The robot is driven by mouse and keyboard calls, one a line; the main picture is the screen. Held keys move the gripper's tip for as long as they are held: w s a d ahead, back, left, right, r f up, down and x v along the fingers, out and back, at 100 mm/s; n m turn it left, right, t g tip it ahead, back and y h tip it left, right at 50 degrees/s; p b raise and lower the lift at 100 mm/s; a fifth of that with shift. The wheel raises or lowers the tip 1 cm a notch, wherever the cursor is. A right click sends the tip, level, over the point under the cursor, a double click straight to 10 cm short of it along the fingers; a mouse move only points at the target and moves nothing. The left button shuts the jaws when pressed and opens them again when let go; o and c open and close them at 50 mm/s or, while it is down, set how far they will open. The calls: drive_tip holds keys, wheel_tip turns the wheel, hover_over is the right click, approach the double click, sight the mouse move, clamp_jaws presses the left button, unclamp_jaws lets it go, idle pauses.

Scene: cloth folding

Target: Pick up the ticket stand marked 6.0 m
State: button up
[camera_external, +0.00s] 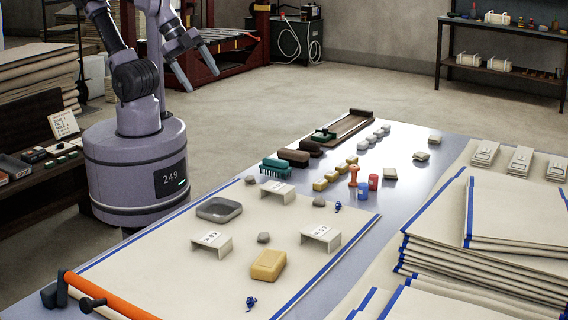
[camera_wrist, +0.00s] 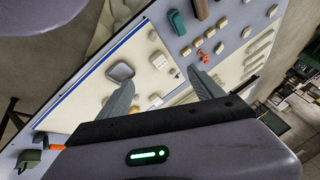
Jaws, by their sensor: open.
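Three small white ticket stands sit on the cloth-covered table: a back one (camera_external: 277,190), a front left one (camera_external: 211,241) and a right one (camera_external: 320,236). Each has dark print on top, but it is too small to read surely, so I cannot tell which is marked 6.0 m. My gripper (camera_external: 204,81) is open and empty, high up and well to the back left of the stands. In the wrist view my gripper (camera_wrist: 162,77) has its fingers spread, with a white stand (camera_wrist: 160,62) visible beyond them.
A grey tray (camera_external: 219,209), a yellow block (camera_external: 268,265) and grey stones lie near the stands. Brushes (camera_external: 277,168), small blocks and spools stand farther back. Folded cloth stacks (camera_external: 490,240) fill the right.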

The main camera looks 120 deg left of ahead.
drive_tip(key=shift+w, duration=0.1)
drive_tip(key=n+t+h+p, duration=0.3)
drive_tip(key=n+t+p, duration=0.1)
drive_tip(key=t+p, duration=0.5)
hover_over(317, 230)
drive_tip(key=s, duration=1.5)
wheel_tip(317, 230, down, 22)
drive_tip(key=g, duration=0.1)
drive_tip(key=b+x, duration=0.1)
drive_tip(key=x, duration=0.2)
drive_tip(key=f+x, duration=0.1)
drive_tip(key=x, duration=0.3)
drive_tip(key=a+b+x, duration=0.1)
drive_tip(key=x, duration=0.3)
drive_tip(key=shift+a+f+b, duration=0.1)
drive_tip(key=shift+f+b, duration=0.15)
drive_tip(key=shift+b, duration=0.05)
drive_tip(key=b+x, duration=0.2)
drive_tip(key=x, duration=0.3)
drive_tip(key=shift+f, duration=0.15)
drive_tip(key=shift+w+b, duration=0.3)
drive_tip(key=shift+w, duration=0.15)
drive_tip(key=c, duration=1.4)
